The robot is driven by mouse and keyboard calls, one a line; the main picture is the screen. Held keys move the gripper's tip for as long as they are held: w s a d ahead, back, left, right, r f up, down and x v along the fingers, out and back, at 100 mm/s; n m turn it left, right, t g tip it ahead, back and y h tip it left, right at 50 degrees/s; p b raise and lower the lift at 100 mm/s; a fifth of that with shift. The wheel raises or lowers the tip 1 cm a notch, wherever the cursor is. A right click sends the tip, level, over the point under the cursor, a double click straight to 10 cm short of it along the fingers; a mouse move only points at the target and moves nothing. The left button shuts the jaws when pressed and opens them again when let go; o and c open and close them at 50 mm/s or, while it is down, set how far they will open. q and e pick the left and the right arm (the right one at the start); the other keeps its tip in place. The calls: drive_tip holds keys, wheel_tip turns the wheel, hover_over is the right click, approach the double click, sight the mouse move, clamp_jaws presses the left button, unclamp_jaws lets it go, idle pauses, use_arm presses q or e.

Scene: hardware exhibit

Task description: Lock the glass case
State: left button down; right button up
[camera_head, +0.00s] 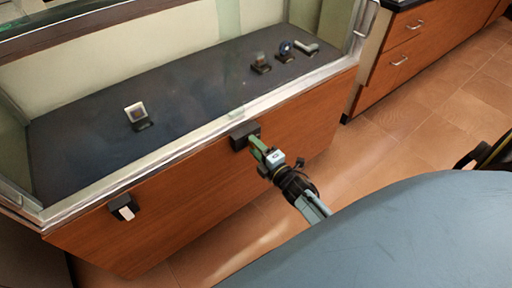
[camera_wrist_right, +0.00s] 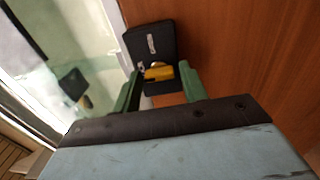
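The glass case (camera_head: 150,164) has a wooden front, a pale metal rim and a dark display floor. A black lock box (camera_head: 245,134) sits on the front below the rim; it also shows in the right wrist view (camera_wrist_right: 150,42). A yellow piece (camera_wrist_right: 158,73) stands out from its lower part. My right gripper (camera_head: 258,146) is at this box. In the right wrist view its green fingers (camera_wrist_right: 160,82) are apart, one on each side of the yellow piece, with a small gap visible at the right finger. Whether the left finger touches it is unclear. My left gripper is not in view.
A second black box with a white tag (camera_head: 123,208) is on the case front at left. Several small exhibits, such as a framed one (camera_head: 135,112), stand inside. Wooden drawers (camera_head: 400,52) are at the back right. Tiled floor (camera_head: 400,125) is clear between.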

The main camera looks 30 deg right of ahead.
drive_tip(key=shift+o, duration=0.9)
use_arm(q)
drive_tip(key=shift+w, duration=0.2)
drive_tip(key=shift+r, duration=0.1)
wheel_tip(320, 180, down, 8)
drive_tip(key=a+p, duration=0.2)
drive_tip(key=p, duration=0.1)
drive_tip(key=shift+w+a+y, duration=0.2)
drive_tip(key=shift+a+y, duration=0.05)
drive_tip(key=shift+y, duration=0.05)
use_arm(e)
drive_tip(key=s+d, duration=0.1)
drive_tip(key=s, duration=1.2)
drive_tip(key=shift+s, duration=0.2)
